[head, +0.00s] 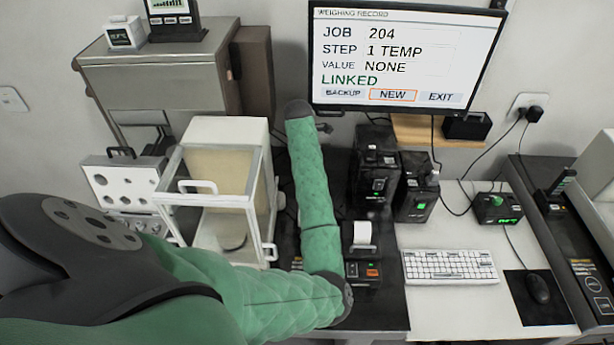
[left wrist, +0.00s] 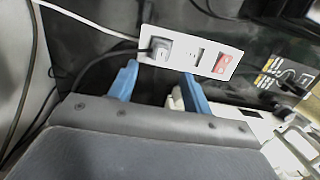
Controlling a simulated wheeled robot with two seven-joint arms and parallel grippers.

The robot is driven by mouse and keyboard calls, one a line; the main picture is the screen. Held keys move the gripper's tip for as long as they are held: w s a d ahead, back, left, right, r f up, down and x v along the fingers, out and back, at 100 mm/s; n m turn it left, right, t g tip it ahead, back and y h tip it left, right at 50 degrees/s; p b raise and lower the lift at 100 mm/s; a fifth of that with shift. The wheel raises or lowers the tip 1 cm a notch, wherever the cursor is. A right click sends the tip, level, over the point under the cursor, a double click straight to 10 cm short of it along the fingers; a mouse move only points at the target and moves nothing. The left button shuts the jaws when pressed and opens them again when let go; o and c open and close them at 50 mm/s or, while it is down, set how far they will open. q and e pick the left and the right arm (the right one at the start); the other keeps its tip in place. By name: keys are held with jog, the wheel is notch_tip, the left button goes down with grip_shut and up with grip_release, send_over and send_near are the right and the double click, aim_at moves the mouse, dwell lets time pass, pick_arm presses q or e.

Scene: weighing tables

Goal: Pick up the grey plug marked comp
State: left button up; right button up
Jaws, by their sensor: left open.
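In the left wrist view a grey plug (left wrist: 160,48) sits at the left end of a white socket panel (left wrist: 186,53) on a dark surface. A dark cable runs from it to the left. Any marking on it is too small to read. My left gripper (left wrist: 159,72) is open, its two blue fingers on either side of the plug's line and short of the panel. Nothing is between the fingers. In the head view my green left arm reaches to the back of the dark table, and its gripper and the plug cannot be made out there.
The panel also carries a red switch (left wrist: 222,64). A glass-sided balance (head: 217,185) stands left of my arm. Black devices (head: 376,165) and a small printer (head: 362,240) stand to its right. A monitor (head: 405,55) hangs behind, showing LINKED.

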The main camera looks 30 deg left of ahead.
pick_arm(q)
jog(key=shift+d+f+p, duration=0.3)
jog(key=shift+f+p, duration=0.2)
jog(key=shift+f, duration=0.5)
jog(key=f+p, duration=0.3)
jog(key=shift+w+d+f, duration=0.2)
jog(key=shift+w+f, duration=0.05)
jog(key=shift+f, duration=0.1)
jog(key=shift+d+f, duration=0.1)
jog(key=shift+f, duration=0.55)
pick_arm(e)
jog(key=shift+s+d+r, duration=0.15)
jog(key=shift+s+r, duration=0.7)
jog(key=shift+r, duration=0.1)
jog(key=shift+s+d+r, duration=0.1)
jog(key=shift+s+r, duration=0.7)
jog(key=shift+r, duration=0.1)
pick_arm(q)
jog(key=c, duration=0.9)
